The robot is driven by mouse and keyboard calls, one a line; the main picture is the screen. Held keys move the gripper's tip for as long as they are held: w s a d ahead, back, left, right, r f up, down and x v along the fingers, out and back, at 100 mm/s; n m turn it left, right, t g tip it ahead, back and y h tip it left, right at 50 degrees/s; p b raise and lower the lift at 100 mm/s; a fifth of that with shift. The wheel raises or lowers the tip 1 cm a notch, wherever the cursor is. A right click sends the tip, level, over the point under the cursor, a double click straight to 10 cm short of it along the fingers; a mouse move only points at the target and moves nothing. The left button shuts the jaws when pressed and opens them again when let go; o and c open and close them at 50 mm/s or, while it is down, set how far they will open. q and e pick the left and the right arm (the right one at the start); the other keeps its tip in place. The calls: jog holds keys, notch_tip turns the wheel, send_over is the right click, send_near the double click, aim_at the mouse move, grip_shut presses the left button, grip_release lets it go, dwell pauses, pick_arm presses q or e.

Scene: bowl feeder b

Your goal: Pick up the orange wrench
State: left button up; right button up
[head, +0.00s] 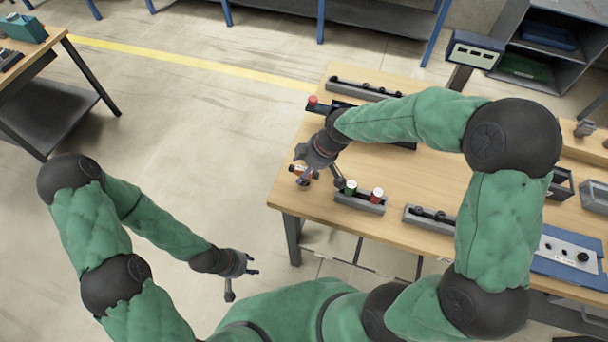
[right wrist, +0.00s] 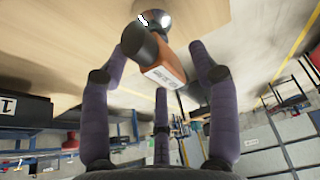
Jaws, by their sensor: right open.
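The orange wrench (right wrist: 165,66) has black ends and a white label. In the right wrist view it lies between the spread fingers of my right gripper (right wrist: 160,58). In the head view a small part of the orange wrench (head: 298,169) shows beside my right gripper (head: 318,180), at the table's near left corner; the hand hides the rest. The right gripper is open around the wrench; I cannot tell whether a finger touches it. My left gripper (head: 250,269) is open and empty, low over the floor to the left of the table.
A second grey holder (head: 430,218) and a blue panel (head: 565,252) lie further right. The floor (head: 190,130) at left is clear.

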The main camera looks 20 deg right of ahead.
jog(key=shift+a+f+b, duration=0.1)
jog(key=shift+f+b, duration=0.2)
jog(key=shift+f, duration=0.1)
dwell(0.5)
grip_shut()
